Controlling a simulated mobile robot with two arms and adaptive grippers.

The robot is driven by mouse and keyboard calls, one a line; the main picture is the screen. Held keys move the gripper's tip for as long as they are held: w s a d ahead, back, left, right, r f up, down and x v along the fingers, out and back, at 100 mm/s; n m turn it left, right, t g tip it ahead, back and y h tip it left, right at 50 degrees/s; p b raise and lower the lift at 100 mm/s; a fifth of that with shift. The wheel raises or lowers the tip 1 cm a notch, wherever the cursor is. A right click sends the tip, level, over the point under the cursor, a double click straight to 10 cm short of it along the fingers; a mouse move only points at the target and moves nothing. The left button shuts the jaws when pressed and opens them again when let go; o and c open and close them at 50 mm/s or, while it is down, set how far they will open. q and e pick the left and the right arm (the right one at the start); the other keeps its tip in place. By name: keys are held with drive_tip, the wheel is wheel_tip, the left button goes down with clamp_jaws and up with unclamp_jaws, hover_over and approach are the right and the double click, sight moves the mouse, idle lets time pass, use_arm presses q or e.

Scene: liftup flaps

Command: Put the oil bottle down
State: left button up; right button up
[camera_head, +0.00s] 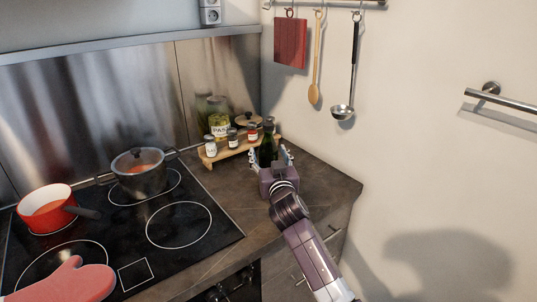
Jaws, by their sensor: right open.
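The oil bottle (267,149) is dark green and stands upright on the counter, in front of the right part of the wooden spice rack. My right gripper (269,158) is around the bottle, with one finger on each side and the jaws open. The gripper body hides the bottle's lower part, so I cannot see its base meet the counter. My left gripper does not show in this view.
The wooden rack (222,153) with several spice jars stands behind the bottle. The cooktop (150,226) holds a grey pot (142,178) and a red saucepan (44,213). A pink oven mitt (70,283) is at the lower left. The counter (325,188) is clear at right.

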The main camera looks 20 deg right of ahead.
drive_tip(key=shift+r, duration=0.2)
drive_tip(key=shift+s+f, duration=0.15)
drive_tip(key=shift+s, duration=0.15)
drive_tip(key=s+a, duration=0.1)
drive_tip(key=s, duration=1)
drive_tip(key=shift+s+a+b, duration=0.15)
drive_tip(key=shift+a+b, duration=0.05)
drive_tip(key=shift+b, duration=0.1)
